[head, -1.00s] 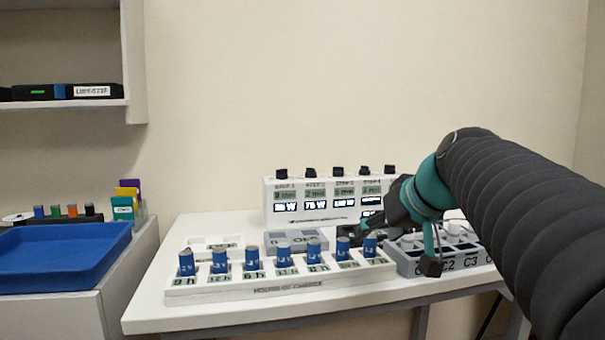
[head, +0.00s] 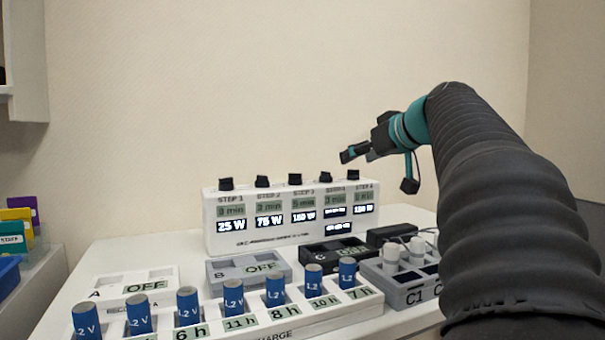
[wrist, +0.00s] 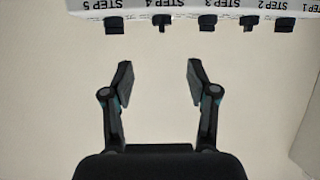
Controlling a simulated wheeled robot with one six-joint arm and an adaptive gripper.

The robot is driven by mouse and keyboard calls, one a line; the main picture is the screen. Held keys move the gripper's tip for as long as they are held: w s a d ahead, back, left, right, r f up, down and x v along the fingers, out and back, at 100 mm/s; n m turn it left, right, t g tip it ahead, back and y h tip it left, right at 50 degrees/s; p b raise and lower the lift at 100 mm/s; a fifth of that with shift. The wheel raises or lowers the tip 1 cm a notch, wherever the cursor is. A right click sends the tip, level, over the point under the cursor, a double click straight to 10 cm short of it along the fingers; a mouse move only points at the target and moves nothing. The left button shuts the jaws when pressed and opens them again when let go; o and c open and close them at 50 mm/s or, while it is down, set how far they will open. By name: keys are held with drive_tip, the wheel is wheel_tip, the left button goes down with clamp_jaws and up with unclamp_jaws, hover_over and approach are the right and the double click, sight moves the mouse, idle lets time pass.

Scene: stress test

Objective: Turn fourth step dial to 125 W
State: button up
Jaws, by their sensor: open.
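A white control box (head: 290,218) stands at the back of the table with a row of black dials on top. The fourth step dial (head: 326,176) stands above the STEP 4 label; it also shows in the wrist view (wrist: 162,22), where the labels are upside down. The STEP 4 display (head: 335,212) shows small, dash-like marks that I cannot read clearly. Lit displays beside it read 25 W, 75 W and apparently 150 W. My gripper (head: 355,155) is open and empty, above the box's right part. In the wrist view its fingers (wrist: 160,70) line up with the fourth dial, apart from it.
The third dial (head: 295,179) and fifth dial (head: 353,175) stand close on either side. In front are a white rack (head: 300,322) of blue cells, a grey module B (head: 225,275), a black module (head: 312,255) and a grey tray (head: 385,290).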

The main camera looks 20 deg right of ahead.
sight(326, 172)
drive_tip(key=x, duration=1.3)
drive_tip(key=shift+w+a+f, duration=0.1)
drive_tip(key=shift+w+a, duration=0.15)
drive_tip(key=shift+w, duration=0.15)
clamp_jaws()
